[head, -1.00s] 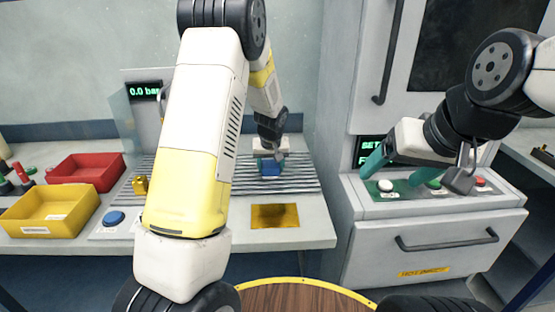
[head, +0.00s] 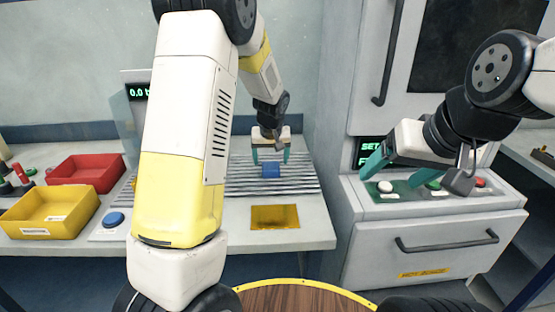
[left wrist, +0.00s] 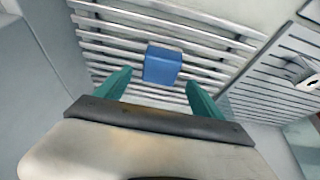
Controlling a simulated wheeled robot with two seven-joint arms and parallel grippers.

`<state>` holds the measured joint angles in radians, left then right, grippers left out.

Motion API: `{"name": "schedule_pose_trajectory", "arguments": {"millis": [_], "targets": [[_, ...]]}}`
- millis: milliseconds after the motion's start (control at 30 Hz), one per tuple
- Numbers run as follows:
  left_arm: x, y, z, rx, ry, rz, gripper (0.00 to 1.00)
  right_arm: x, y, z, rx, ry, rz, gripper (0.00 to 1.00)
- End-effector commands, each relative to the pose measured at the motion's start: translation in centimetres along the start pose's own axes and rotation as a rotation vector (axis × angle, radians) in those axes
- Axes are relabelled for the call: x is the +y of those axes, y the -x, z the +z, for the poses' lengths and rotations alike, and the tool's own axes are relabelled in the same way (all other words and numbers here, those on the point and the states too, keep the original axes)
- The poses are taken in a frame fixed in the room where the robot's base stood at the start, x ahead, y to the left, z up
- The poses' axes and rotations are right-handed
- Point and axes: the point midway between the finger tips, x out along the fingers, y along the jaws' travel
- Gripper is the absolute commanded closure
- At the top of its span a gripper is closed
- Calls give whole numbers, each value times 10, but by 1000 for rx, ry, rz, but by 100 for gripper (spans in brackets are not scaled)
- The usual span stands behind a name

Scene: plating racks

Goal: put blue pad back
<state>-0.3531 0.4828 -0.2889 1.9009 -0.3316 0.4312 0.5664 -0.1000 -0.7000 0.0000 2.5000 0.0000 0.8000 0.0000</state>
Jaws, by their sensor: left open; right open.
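The blue pad (head: 271,171) sits on the slatted metal rack (head: 240,180) at the back of the left bench. My left gripper (head: 270,158) is open just above and behind it, with its teal fingers apart. In the left wrist view the blue pad (left wrist: 162,65) lies on the slats beyond the open fingertips (left wrist: 158,82), and nothing is held. My right gripper (head: 385,178) is open at the right over the button panel, with its teal fingers near a white button (head: 385,187).
A blue button (head: 113,219), a yellow bin (head: 47,212) and a red bin (head: 86,169) are at the left. A drawer cabinet (head: 430,250) stands at the right.

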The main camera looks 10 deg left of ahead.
Motion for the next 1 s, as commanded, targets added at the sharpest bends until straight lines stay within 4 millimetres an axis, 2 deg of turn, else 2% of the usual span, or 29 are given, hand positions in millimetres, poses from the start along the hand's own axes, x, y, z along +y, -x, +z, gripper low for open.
{"name": "schedule_pose_trajectory", "arguments": {"millis": [33,200,467,567,767,1000], "targets": [[1,13,0,4,0,3,22,0,0,0,0,0,0,22],[0,45,0,3,0,2,22,0,0,0,0,0,0,22],[-3,72,2,1,2,8,22,0,0,0,0,0,0,22],[-10,92,9,-1,6,33,22,0,0,0,0,0,0,22],[-35,164,47,10,-9,127,22,0,0,0,0,0,0,22],[-60,238,117,51,-72,223,22,0,0,0,0,0,0,22]]}}
